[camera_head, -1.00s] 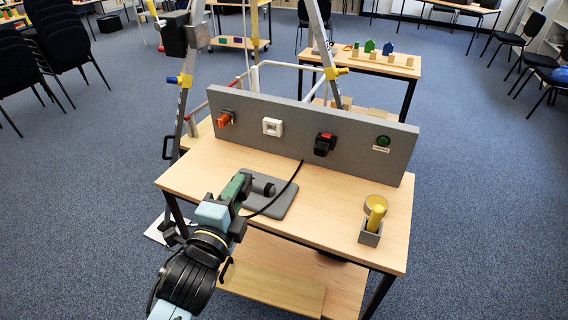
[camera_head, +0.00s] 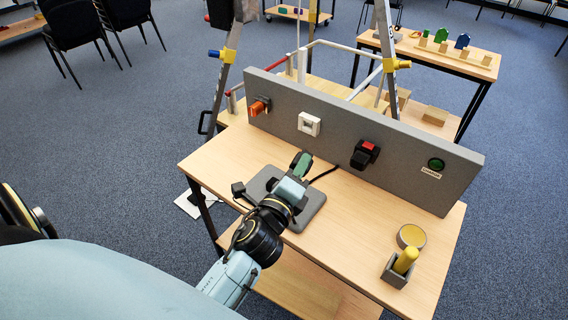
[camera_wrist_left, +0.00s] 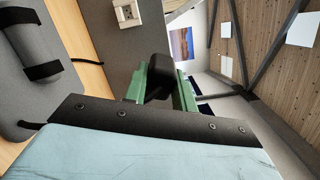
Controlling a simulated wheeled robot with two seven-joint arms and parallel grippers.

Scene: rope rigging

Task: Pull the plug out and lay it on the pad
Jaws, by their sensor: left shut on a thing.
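My left gripper (camera_head: 304,160) has green fingers and is above the far edge of the grey pad (camera_head: 312,207), short of the panel. In the left wrist view its fingers (camera_wrist_left: 160,85) are shut on a black block (camera_wrist_left: 158,76), which looks like the plug. A black cable (camera_head: 327,173) runs beside the gripper; its ends are hidden. The pad also shows in the left wrist view (camera_wrist_left: 20,112), with a dark banded cylinder (camera_wrist_left: 32,40) on it. A white socket (camera_head: 309,124) on the panel has nothing in it that I can see. My right gripper is out of view.
The grey upright panel (camera_head: 335,130) also carries an orange fitting (camera_head: 260,106), a black fitting with a red top (camera_head: 365,155) and a green lamp (camera_head: 436,164). A yellow handle (camera_head: 405,260) in a grey holder and a round yellow-topped disc (camera_head: 411,236) stand at right.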

